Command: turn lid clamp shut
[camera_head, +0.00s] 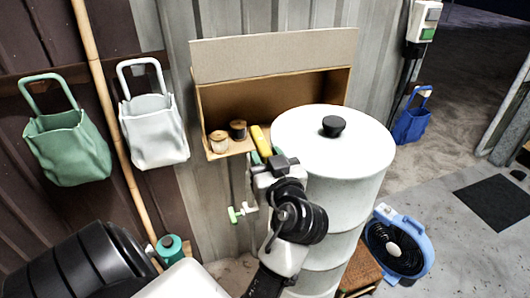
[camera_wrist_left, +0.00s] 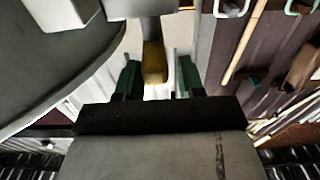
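The white drum (camera_head: 345,205) stands right of centre in the head view, its pale lid (camera_head: 300,130) on top with a black knob (camera_head: 333,126). A yellow handle (camera_head: 259,138), apparently of the lid clamp, shows at the left side of the lid. It also shows in the left wrist view (camera_wrist_left: 153,65), below a pale bracket. My left gripper (camera_head: 265,156) is beside the drum's left rim. Its green fingers (camera_wrist_left: 159,80) are apart, with the yellow handle in line with the gap and visible space on both sides. Contact cannot be told. My right gripper is not in view.
An open cardboard-coloured shelf box (camera_head: 235,97) with small jars is behind the drum. A green-handled tap (camera_head: 240,212) is below my left gripper. Green (camera_head: 70,145) and white (camera_head: 153,130) bags hang on the left wall.

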